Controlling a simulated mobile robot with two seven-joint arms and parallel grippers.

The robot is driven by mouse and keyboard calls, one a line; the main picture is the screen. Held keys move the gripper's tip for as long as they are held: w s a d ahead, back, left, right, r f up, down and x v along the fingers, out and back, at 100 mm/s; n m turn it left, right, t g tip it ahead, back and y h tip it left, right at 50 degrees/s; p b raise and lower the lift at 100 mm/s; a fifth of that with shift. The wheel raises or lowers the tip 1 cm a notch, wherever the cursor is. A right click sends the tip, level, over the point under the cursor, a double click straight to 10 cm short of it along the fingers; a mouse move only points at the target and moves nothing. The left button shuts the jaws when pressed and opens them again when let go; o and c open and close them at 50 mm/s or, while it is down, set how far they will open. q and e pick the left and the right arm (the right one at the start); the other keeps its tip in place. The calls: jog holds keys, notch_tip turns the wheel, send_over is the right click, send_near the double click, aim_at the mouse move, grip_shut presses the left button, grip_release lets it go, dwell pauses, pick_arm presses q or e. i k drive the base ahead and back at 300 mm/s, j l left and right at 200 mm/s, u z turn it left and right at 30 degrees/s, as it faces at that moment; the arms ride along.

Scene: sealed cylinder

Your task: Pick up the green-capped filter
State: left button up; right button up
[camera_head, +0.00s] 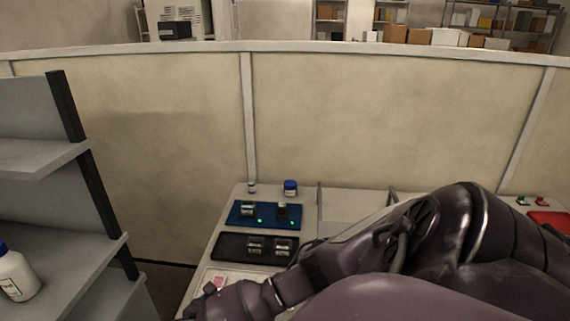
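A small green-topped item (522,201) sits on the light surface at the far right, which may be the green-capped filter, but it is too small to be sure. A small red-topped item (542,201) is just to its right. My large purple-grey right arm crosses the foreground from the right, and its wrist end (232,300) reaches the bottom edge left of centre. No gripper fingers show there. My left gripper is out of view. The arm hides much of the worktop.
A blue tray (236,222) and a black tray (228,245) hold small dark-and-clear items. Blue-capped jars (290,188) stand behind them. A red tray (550,218) lies at right. A grey shelf (75,248) with a white bottle (16,276) stands left. A partition (370,115) closes the back.

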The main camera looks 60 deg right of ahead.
aim_at(281, 205)
jog(key=i+l, duration=0.1)
jog(key=l, duration=0.85)
jog(key=i+l, duration=0.15)
jog(key=l, duration=0.75)
jog(key=i, duration=0.05)
